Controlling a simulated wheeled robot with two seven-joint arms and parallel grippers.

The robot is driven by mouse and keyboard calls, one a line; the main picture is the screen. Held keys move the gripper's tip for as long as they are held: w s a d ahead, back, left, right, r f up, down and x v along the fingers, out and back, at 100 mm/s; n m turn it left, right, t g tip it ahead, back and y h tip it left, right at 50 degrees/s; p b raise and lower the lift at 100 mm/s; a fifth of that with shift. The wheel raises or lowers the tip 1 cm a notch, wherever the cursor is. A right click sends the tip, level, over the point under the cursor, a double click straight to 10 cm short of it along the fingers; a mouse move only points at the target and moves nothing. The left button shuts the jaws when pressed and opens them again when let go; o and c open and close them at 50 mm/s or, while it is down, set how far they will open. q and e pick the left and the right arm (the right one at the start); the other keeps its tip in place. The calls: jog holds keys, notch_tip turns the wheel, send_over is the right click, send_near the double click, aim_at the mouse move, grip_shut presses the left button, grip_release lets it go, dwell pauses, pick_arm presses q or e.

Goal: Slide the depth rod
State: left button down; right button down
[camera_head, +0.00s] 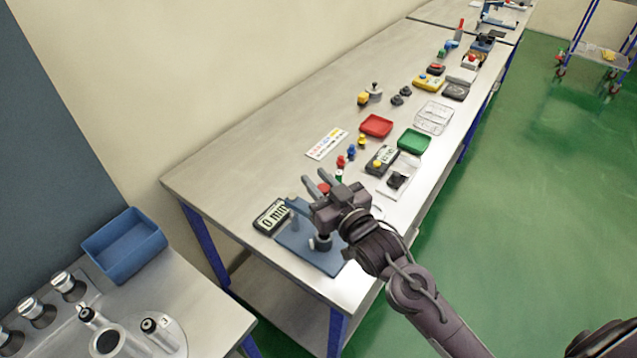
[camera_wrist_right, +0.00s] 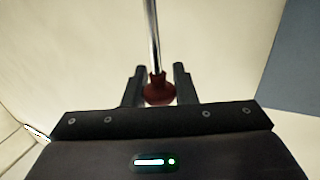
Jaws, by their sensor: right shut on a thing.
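The depth rod (camera_wrist_right: 154,38) is a thin shiny metal rod with a dark red knob (camera_wrist_right: 160,92) at its end, in the right wrist view. My right gripper (camera_wrist_right: 159,84) is shut on the knob, with one dark finger on each side. In the head view my right gripper (camera_head: 322,183) is over a blue stand (camera_head: 322,262) at the near end of the long bench; a bit of red shows between its fingers. The gripper and arm hide much of the stand. A dark display (camera_head: 270,217) reading 0 lies beside the stand. My left gripper is not in view.
The long bench (camera_head: 240,165) carries a red tray (camera_head: 376,126), a green tray (camera_head: 414,142) and several small parts farther back. A blue bin (camera_head: 125,244) stands on a separate table at the left. The bench's near left corner is bare.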

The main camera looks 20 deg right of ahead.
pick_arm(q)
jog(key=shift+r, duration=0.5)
pick_arm(e)
jog(key=shift+r, duration=0.65)
jog(key=c, duration=1.2)
grip_release()
jog(key=shift+c, duration=0.2)
jog(key=shift+f, duration=0.1)
